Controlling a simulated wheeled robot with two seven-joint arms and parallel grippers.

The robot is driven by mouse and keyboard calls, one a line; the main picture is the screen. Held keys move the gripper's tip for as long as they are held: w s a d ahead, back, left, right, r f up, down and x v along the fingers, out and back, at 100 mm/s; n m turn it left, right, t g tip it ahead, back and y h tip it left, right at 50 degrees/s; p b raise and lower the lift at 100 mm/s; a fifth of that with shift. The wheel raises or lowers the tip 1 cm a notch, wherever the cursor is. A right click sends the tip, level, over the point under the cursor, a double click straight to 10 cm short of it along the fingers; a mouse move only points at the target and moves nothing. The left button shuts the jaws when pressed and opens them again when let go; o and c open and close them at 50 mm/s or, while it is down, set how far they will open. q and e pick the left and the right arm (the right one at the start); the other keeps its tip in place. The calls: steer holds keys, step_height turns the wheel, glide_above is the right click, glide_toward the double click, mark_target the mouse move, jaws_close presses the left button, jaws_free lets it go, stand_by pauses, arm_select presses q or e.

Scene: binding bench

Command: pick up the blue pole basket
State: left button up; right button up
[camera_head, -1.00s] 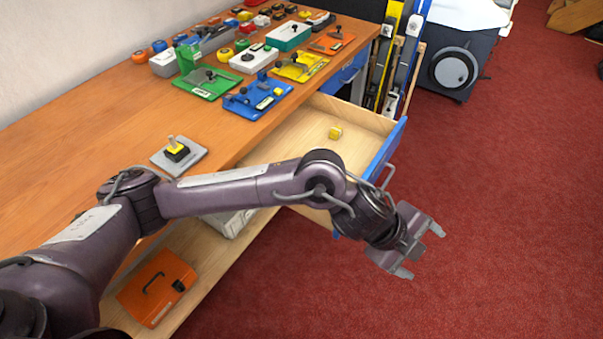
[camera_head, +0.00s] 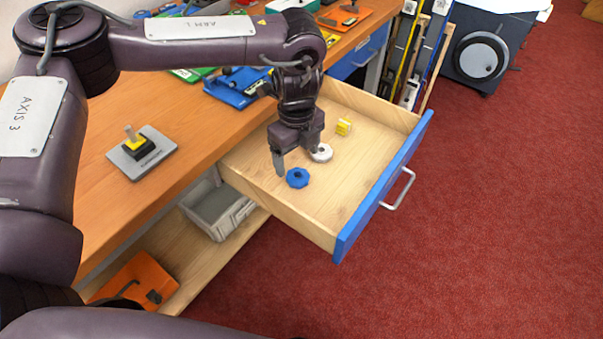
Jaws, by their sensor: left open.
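The blue pole basket (camera_head: 297,178), a small disc with a notched rim, lies on the floor of the open drawer (camera_head: 345,205). My left gripper (camera_head: 299,161) points down into the drawer with its fingers apart and nothing between them. It is just behind the blue basket in the picture. One finger is left of the blue basket, and the other is at a similar white disc (camera_head: 322,153), partly covering it. I cannot tell whether the fingertips touch anything. My right gripper is out of view.
A yellow block (camera_head: 343,127) lies deeper in the drawer. The drawer's blue front (camera_head: 382,187) has a metal handle. The wooden bench top (camera_head: 88,135) carries a grey plate (camera_head: 141,153) and several coloured jigs. A grey bin (camera_head: 218,208) and orange case (camera_head: 138,282) sit below.

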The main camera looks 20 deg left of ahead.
mark_target(299, 172)
arm_select(q)
steer(key=shift+s+f, duration=0.15)
steer(key=shift+f, duration=0.35)
steer(key=f, duration=0.4)
steer(key=w+f, duration=0.1)
steer(key=f, duration=0.1)
steer(key=shift+f, duration=0.1)
steer(key=c, duration=1.1)
steer(key=shift+o, duration=0.2)
